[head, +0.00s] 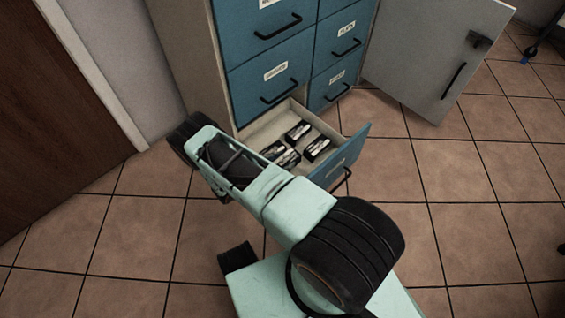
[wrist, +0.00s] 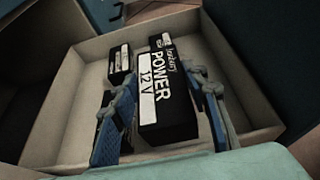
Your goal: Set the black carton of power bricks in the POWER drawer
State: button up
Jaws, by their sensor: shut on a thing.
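The black carton (wrist: 165,95), with a white label reading POWER 12V, is in the wrist view between the two blue fingers of my gripper (wrist: 163,88). My gripper is shut on it. The carton is over or inside an open drawer with pale walls (wrist: 72,80); I cannot tell if it touches the drawer floor. In the head view the open bottom drawer (head: 345,150) of the blue cabinet has a front label too small to read. My arm hides the near part of the drawer and my gripper there.
A small black box (wrist: 119,62) lies behind the left finger in the drawer, and another is partly hidden behind the carton. In the head view several black boxes (head: 316,149) show in the drawer. An open grey cabinet door (head: 425,55) stands at right.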

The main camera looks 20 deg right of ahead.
jog(key=shift+f, duration=0.5)
jog(key=o, duration=1.5)
jog(key=shift+c, duration=0.2)
jog(key=shift+r, duration=0.5)
jog(key=p+v, duration=0.2)
jog(key=v, duration=1)
jog(key=shift+p, duration=0.4)
